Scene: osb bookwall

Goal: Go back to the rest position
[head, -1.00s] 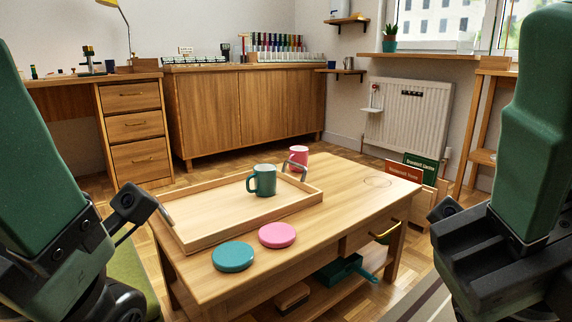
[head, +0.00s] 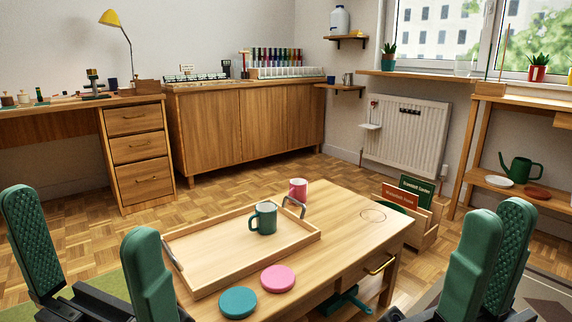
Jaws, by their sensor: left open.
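My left gripper (head: 88,252) is in the lower left of the head view, its two green fingers upright and wide apart with nothing between them. My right gripper (head: 492,256) is at the lower right, fingers upright. One finger partly covers the other, but the ridged inner face of the far one shows, and I see nothing held. Both grippers are at the near side, left and right of the low wooden table (head: 330,232).
A teal disc (head: 238,302) and a pink disc (head: 278,278) lie on the near tabletop. A crate (head: 427,233) with signs stands beyond the table's right end. A sideboard (head: 245,125) and a drawer desk (head: 137,150) line the back. Open parquet floor lies between.

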